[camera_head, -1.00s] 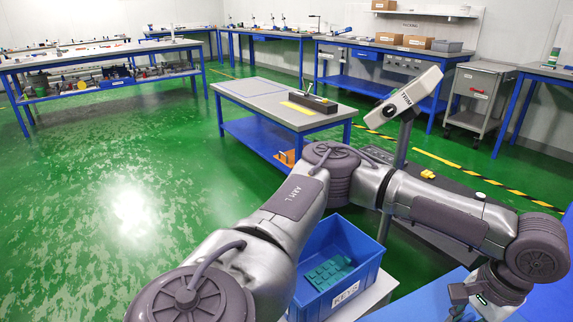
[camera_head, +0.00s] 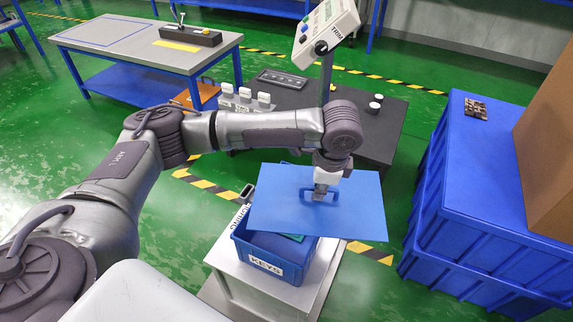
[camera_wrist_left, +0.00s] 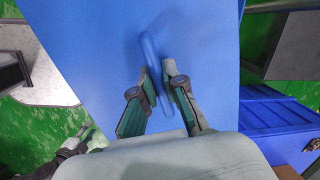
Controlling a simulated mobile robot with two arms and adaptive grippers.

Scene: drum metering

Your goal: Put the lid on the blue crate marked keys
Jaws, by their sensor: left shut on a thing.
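The blue lid (camera_head: 352,215) is a flat sheet with a raised handle (camera_head: 308,190). My left gripper (camera_head: 320,192) is shut on that handle and holds the lid over and to the right of the blue crate (camera_head: 240,250) marked KEYS. The lid covers part of the crate's opening from above; some of the crate's front and left side still show. I cannot tell whether lid and crate touch. In the left wrist view the fingers (camera_wrist_left: 163,90) stand on both sides of the handle (camera_wrist_left: 150,60), with the lid (camera_wrist_left: 90,35) beneath. My right gripper is not in view.
The crate stands on a pale stand (camera_head: 225,262). A dark platform (camera_head: 385,135) with a post-mounted display (camera_head: 325,30) lies behind. Stacked blue crates (camera_head: 470,170) with a brown box (camera_head: 552,140) stand to the right. A grey table (camera_head: 130,45) is at back left.

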